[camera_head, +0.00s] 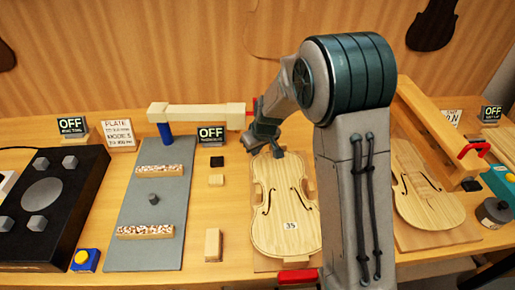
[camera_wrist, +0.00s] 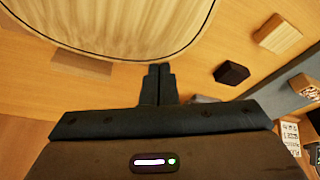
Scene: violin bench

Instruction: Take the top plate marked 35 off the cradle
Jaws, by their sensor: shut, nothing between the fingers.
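The violin top plate marked 35 (camera_head: 284,215) lies on its cradle (camera_head: 262,262) in the middle of the bench. It has two f-holes and a white label. In the wrist view, the rounded edge of a pale wooden plate (camera_wrist: 120,22) with a dark outline fills the upper left. My gripper (camera_head: 277,153) is over the far end of the plate in the head view. In the wrist view its fingers (camera_wrist: 159,70) are together and empty, just off the plate's edge. I cannot tell whether they touch it. My arm hides part of the bench to the right.
A black block (camera_head: 217,161) and wooden blocks (camera_head: 213,245) lie left of the plate. A wooden beam (camera_head: 205,111) with a red tip stands behind. A red-handled clamp (camera_head: 298,276) is at the cradle's near edge. Another violin plate (camera_head: 425,190) lies to the right.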

